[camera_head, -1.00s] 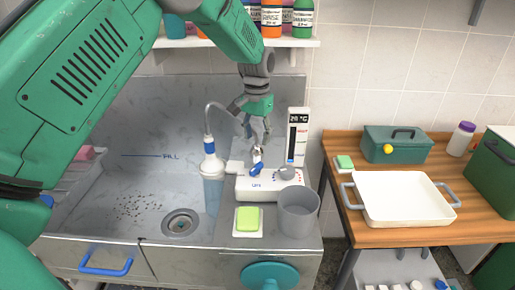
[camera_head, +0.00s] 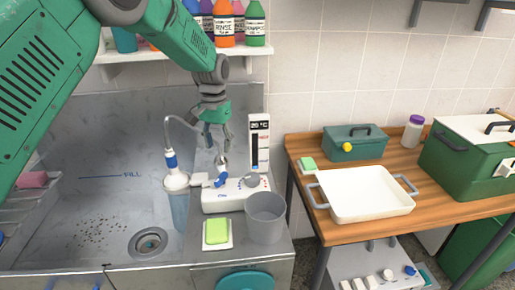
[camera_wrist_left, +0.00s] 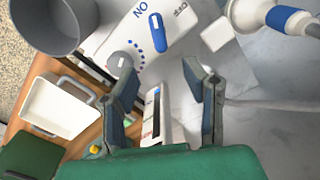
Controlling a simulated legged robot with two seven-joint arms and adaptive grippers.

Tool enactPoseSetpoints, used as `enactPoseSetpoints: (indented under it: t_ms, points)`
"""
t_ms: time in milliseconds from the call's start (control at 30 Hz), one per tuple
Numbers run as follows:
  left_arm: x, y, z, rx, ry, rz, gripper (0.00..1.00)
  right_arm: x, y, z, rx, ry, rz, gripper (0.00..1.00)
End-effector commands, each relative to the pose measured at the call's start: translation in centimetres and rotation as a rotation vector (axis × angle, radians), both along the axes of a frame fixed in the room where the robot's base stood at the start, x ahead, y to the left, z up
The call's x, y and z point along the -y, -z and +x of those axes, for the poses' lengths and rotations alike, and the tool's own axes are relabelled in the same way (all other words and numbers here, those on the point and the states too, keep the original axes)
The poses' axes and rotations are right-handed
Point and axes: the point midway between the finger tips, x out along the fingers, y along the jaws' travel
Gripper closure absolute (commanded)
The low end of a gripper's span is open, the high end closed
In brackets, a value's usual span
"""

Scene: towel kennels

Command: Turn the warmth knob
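The grey round warmth knob (camera_head: 251,180) sits on top of the white control unit (camera_head: 226,202) beside the sink. In the left wrist view the knob (camera_wrist_left: 121,62) has a pale pointer mark and an arc of blue dots next to it. A blue on/off lever (camera_head: 220,181) is left of it. My left gripper (camera_head: 218,143) hangs above and behind the unit, pointing down. In the wrist view its two fingers are spread, with nothing between their tips (camera_wrist_left: 165,85). It is apart from the knob. My right gripper is not in view.
A grey cup (camera_head: 265,220) stands close in front. A green sponge (camera_head: 216,231) and a shower head (camera_head: 176,181) are nearby. A white tray (camera_head: 345,207) is on the wooden table.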

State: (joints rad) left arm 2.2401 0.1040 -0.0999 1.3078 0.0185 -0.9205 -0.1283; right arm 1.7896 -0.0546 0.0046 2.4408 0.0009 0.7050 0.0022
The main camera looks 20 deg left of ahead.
Motion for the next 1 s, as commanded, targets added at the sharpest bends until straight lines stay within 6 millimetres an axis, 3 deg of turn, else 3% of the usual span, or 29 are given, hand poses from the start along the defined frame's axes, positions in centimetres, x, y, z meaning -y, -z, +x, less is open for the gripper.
enactPoseSetpoints:
  t_ms: [333,367,400,467,567,833,1000]
  points:
    - [0.0,0.0,0.0,0.0,0.0,0.0,0.6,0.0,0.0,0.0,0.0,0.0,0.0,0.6]
    - [0.0,0.0,0.0,0.0,0.0,0.0,0.57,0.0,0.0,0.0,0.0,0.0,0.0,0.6]
    - [0.0,0.0,0.0,0.001,-0.001,0.001,0.43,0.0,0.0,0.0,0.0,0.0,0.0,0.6]
    - [0.3,0.1,-0.1,0.012,-0.009,0.011,0.37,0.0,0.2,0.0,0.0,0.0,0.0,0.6]
    - [1.5,0.4,-0.2,0.073,-0.045,0.05,0.37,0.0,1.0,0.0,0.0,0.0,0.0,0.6]
    - [7.8,0.1,-1.0,0.337,-0.119,0.061,0.37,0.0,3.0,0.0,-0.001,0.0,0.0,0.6]
    - [9.3,0.3,-1.0,0.387,-0.127,0.036,0.37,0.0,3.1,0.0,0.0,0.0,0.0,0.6]
